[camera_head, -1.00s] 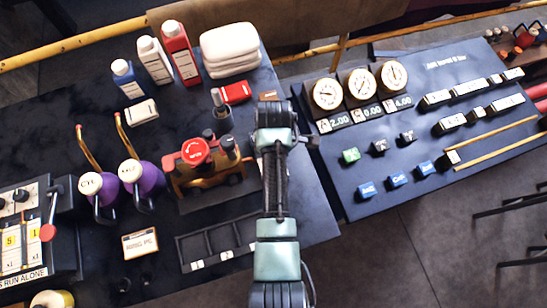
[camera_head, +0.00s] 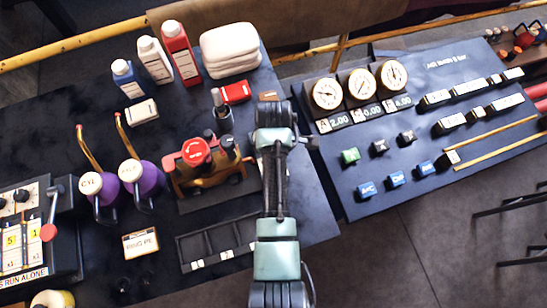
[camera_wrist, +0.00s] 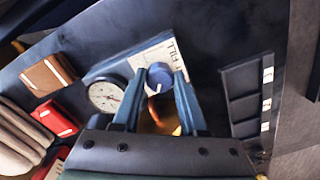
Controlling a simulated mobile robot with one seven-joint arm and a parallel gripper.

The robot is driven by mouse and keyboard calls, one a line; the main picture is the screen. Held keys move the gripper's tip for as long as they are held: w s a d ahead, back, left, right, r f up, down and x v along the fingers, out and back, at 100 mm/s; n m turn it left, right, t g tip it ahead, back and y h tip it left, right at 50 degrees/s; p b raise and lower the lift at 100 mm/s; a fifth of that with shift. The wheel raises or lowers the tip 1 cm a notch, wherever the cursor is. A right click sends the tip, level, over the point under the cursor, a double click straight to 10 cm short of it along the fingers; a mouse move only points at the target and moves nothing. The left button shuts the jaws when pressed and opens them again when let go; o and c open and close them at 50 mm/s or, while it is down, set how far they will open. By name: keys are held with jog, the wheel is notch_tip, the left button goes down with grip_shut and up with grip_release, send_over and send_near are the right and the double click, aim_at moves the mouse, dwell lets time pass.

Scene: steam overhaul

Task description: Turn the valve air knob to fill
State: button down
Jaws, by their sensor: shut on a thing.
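The valve air knob (camera_wrist: 159,75) is a small round blue knob with a short white mark on its lower side in the wrist view. A white plate (camera_wrist: 150,58) lettered FILL lies behind it. A round white gauge (camera_wrist: 104,95) sits just left. My gripper (camera_wrist: 159,82) has its two blue-grey fingers on either side of the knob, shut on it. A brass-coloured part shows below the knob, between the fingers. In the head view my arm's end hides the knob and the fingers.
A brown block (camera_wrist: 48,76), a red block (camera_wrist: 56,117) and folded white cloths (camera_wrist: 18,140) lie left in the wrist view. A dark compartment tray (camera_wrist: 245,97) is right. In the head view, the brass assembly with a red knob (camera_head: 196,152) stands close left of my arm.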

jog(key=m+p, duration=0.2)
jog(key=m, duration=0.3)
jog(key=shift+r, duration=0.1)
jog(key=m+p, duration=0.2)
jog(key=m, duration=0.4)
jog(key=shift+a, duration=0.1)
jog(key=m+p, duration=0.1)
jog(key=m, duration=1.1)
jog(key=shift+a+p, duration=0.1)
jog(key=shift+p, duration=0.2)
jog(key=shift+m, duration=0.4)
jog(key=shift+c, duration=2.2)
grip_release()
